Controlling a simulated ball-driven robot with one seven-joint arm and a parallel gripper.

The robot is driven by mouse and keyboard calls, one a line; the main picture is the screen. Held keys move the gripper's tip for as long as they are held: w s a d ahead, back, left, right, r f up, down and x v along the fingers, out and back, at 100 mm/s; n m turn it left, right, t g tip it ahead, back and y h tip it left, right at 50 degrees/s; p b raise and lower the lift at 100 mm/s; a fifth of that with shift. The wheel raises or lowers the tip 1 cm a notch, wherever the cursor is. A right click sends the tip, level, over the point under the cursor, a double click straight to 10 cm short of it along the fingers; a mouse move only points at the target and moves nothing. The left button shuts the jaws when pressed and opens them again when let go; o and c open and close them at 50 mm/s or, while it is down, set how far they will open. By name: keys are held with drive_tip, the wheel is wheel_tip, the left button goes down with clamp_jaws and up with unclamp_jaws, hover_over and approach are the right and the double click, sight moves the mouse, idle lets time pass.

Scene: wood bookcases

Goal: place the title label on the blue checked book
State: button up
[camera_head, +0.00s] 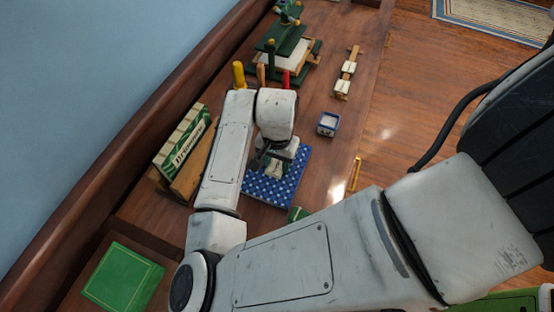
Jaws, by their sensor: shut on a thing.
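The blue checked book (291,178) lies flat on the brown wooden worktop, its blue cover patterned with pale marks. My arm reaches over it, and my gripper (270,163) points down above the middle of the cover. The gripper is shut on a small pale piece, most likely the title label, with only a little of it showing under the wrist. I cannot tell whether this piece touches the cover. My wrist and forearm hide the book's upper left part.
The worktop (335,105) holds a small blue-rimmed box (328,123), a green press (286,47), a wooden rack with white pieces (346,72) and a green-and-cream boxed set (183,142). A green book (123,276) lies lower left. A small green object (298,213) sits near the checked book.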

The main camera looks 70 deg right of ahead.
sight(277, 165)
drive_tip(key=shift+f, duration=0.15)
drive_tip(key=shift+s+f+b, duration=0.15)
drive_tip(key=shift+f+b, duration=0.35)
drive_tip(key=shift+f, duration=0.25)
drive_tip(key=o, duration=0.9)
drive_tip(key=shift+o, duration=0.5)
drive_tip(key=shift+r, duration=0.25)
wheel_tip(277, 165, up, 13)
drive_tip(key=shift+r+p, duration=0.1)
drive_tip(key=shift+p, duration=0.3)
